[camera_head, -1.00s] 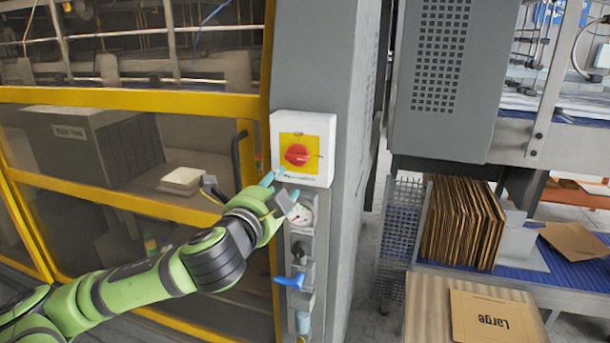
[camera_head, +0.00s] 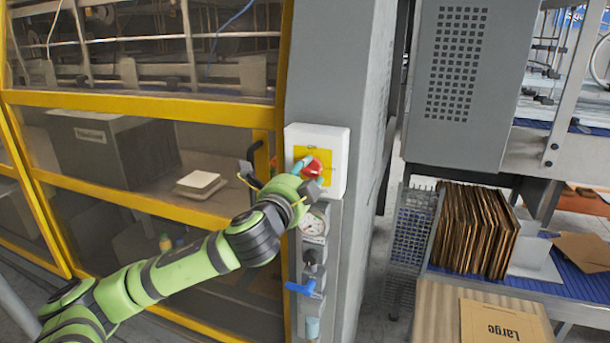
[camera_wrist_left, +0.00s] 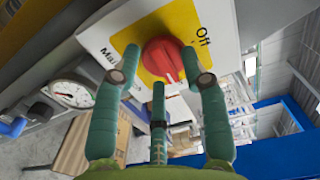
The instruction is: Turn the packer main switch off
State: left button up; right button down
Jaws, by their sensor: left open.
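The packer main switch is a red rotary knob (camera_head: 313,168) on a yellow plate (camera_head: 304,151) in a white box (camera_head: 338,157), fixed to the grey post. My left gripper (camera_head: 309,172) is at the knob, its fingertips partly covering it in the head view. In the left wrist view the red knob (camera_wrist_left: 163,60) lies between the two upper green fingers of the open left gripper (camera_wrist_left: 160,75), with a third finger below. The word "Off" shows on the plate to the right of the knob. I cannot tell whether the fingers touch the knob. My right gripper is not in view.
Below the box are a round gauge (camera_head: 313,224) and a blue valve handle (camera_head: 304,288). A yellow-framed guard door (camera_head: 150,102) is on the left. Flat cartons (camera_head: 476,230) and a "Large" carton (camera_head: 497,322) stand at the right.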

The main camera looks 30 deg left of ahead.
pick_arm(q)
grip_shut()
jog(key=shift+d+n, duration=0.1)
jog(key=shift+n, duration=0.2)
jog(key=n+b, duration=0.1)
jog(key=n, duration=0.2)
jog(key=shift+n, duration=0.3)
jog(key=n, duration=0.3)
jog(key=shift+d+n, duration=0.15)
jog(key=shift+n, duration=0.15)
jog(key=n+p, duration=0.1)
jog(key=n, duration=0.3)
jog(key=shift+r+n, duration=0.15)
jog(key=shift+n, duration=0.15)
jog(key=n+p, duration=0.2)
jog(key=n, duration=0.3)
jog(key=shift+r+n, duration=0.15)
jog(key=shift+n, duration=0.15)
